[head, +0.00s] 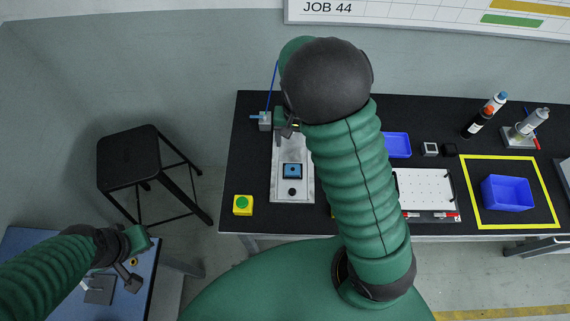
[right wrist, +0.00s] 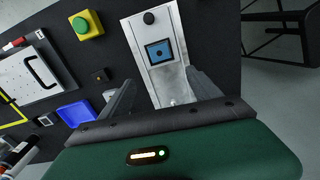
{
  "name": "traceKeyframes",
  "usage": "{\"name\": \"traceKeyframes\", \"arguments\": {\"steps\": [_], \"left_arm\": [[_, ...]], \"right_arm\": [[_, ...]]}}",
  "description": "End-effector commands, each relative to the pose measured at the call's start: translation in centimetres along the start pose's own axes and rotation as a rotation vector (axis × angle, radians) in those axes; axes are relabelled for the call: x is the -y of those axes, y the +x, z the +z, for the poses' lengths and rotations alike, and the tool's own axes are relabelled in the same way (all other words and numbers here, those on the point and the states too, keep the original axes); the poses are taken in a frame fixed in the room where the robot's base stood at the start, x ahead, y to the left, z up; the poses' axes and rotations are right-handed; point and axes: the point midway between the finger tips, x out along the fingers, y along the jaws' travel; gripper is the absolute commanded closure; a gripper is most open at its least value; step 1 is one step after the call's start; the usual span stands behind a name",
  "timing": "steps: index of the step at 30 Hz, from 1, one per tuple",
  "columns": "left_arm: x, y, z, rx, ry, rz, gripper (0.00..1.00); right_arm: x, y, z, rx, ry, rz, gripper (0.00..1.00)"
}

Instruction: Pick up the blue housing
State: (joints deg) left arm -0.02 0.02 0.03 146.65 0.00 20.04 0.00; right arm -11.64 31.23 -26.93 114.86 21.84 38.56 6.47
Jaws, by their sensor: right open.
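The blue housing (head: 292,171) is a small square block with a dark round centre. It sits on the grey metal fixture plate (head: 283,191) on the black bench. In the right wrist view the housing (right wrist: 159,52) lies beyond my fingers, roughly between their lines. My right gripper (head: 287,128) is partly hidden by my arm, above the far part of the plate. In the right wrist view its fingers (right wrist: 163,88) are spread with nothing between them, apart from the housing. My left gripper (head: 132,272) is at the lower left over a blue-topped table, its jaws unclear.
A yellow box with a green button (head: 243,204) stands left of the plate. A blue bin (head: 507,192) sits inside yellow tape at right. A white perforated board (head: 425,192), a blue tray (head: 397,145) and bottles are also on the bench. A black stool (head: 128,158) stands left.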

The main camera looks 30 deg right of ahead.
Motion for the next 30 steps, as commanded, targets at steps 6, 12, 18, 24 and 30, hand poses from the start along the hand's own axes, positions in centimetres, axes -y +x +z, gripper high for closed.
{"name": "traceKeyframes", "arguments": {"steps": [6,12,18,24,30], "left_arm": [[0.0,0.5,0.2,0.001,-0.001,0.000,1.00],[0.0,0.6,0.2,0.001,-0.001,0.000,1.00],[0.0,0.2,0.1,0.000,0.000,0.000,1.00],[0.0,0.3,0.1,0.001,-0.001,0.000,1.00],[0.0,0.3,0.1,0.001,-0.001,0.000,1.00]], "right_arm": [[0.0,6.3,-0.3,0.009,0.001,0.003,0.28],[-0.2,9.4,-0.5,0.007,0.000,-0.001,0.28],[-0.3,12.2,0.2,0.008,0.000,0.000,0.28],[-0.1,14.6,0.2,0.005,-0.002,0.000,0.28],[-0.1,14.7,0.2,0.004,-0.003,-0.002,0.30]]}}
